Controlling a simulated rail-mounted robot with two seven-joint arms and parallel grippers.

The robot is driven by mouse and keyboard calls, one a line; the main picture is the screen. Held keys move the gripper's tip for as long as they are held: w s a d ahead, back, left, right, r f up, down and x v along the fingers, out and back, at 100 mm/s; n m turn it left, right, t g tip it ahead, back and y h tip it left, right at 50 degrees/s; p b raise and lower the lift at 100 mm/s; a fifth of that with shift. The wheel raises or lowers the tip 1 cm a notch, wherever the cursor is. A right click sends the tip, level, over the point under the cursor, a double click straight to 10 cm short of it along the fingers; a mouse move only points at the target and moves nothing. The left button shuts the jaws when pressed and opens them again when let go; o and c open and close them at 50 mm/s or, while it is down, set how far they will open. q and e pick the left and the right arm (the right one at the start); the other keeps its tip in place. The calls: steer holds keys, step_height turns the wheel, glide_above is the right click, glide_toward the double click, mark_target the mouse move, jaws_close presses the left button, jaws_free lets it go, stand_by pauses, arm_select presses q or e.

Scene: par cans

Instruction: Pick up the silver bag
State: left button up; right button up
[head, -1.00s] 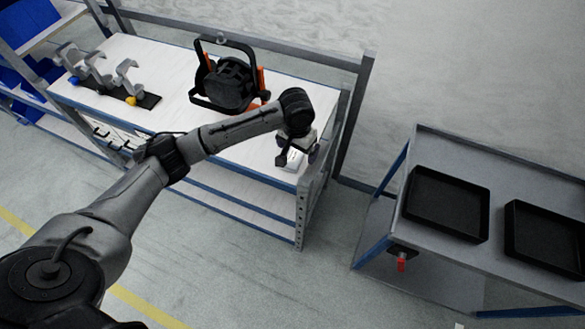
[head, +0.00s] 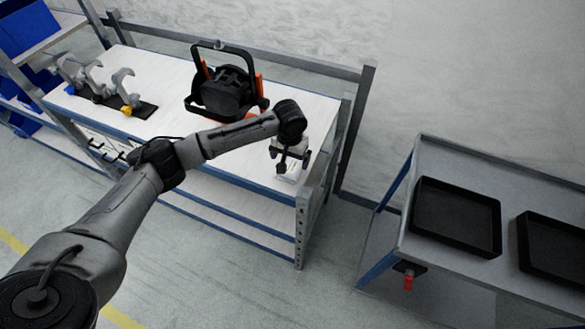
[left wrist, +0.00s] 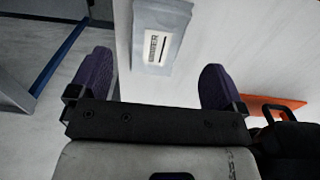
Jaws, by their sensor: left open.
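The silver bag (left wrist: 159,37) lies flat on the white tabletop in the left wrist view, a pale grey packet with a white printed label. In the head view a small part of the bag (head: 291,172) shows below my left gripper. My left gripper (head: 291,165) hangs over the right end of the workbench. In the left wrist view my left gripper (left wrist: 158,85) is open, its two dark purple fingers wide apart and empty, with the bag lying between and beyond them. My right gripper is not in view.
A black and orange par can (head: 226,91) stands on the workbench (head: 165,68) left of my gripper. Grey clamps (head: 122,86) stand on a black strip further left. A grey cart (head: 436,152) with black trays (head: 456,215) stands to the right, across a gap of floor.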

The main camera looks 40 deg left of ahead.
mark_target(291, 169)
arm_select(q)
steer(key=shift+s+d+f+b, duration=0.15)
steer(key=shift+f+b, duration=0.5)
steer(key=shift+f, duration=2)
steer(key=shift+c, duration=0.4)
steer(key=c, duration=0.9)
steer(key=shift+c, duration=0.2)
steer(key=shift+r, duration=0.15)
